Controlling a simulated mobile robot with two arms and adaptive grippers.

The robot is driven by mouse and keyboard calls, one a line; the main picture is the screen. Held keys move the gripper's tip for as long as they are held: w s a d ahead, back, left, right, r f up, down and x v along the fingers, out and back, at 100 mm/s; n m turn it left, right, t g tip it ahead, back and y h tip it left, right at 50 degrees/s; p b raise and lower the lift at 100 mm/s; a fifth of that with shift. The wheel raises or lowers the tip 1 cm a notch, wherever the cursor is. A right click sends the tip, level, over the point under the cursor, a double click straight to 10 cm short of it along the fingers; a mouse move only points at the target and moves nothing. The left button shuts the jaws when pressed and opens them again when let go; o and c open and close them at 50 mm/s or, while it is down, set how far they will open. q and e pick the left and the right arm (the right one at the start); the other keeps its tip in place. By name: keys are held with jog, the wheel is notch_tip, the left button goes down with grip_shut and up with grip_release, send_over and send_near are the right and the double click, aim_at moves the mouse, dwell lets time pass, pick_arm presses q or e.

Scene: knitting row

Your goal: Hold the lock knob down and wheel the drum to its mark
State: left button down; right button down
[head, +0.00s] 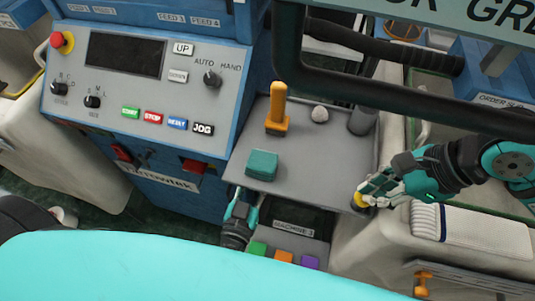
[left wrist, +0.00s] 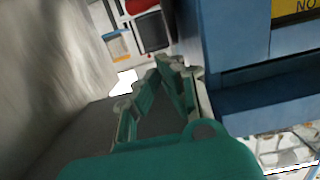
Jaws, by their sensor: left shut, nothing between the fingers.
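A yellow knob (head: 359,200) sits at the lower right corner of a grey plate in the head view; I cannot tell whether it is the lock knob. My right gripper (head: 372,192) is at the yellow knob and partly covers it; I cannot tell whether its fingers are open or pressing. My left gripper (head: 240,208) is beside the plate's lower left edge, in front of the blue cabinet. In the left wrist view its fingers (left wrist: 165,78) are shut with nothing between them. I cannot make out the drum or its mark for certain.
A control panel (head: 130,95) stands left. A dark bar (head: 410,100) crosses the upper right. Coloured blocks (head: 284,256) lie below the plate.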

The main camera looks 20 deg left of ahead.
pick_arm(q)
jog(key=w+f, duration=0.5)
jog(key=w, duration=0.5)
jog(key=shift+w, duration=0.15)
jog(key=shift+f, duration=0.75)
jog(key=shift+r, duration=0.1)
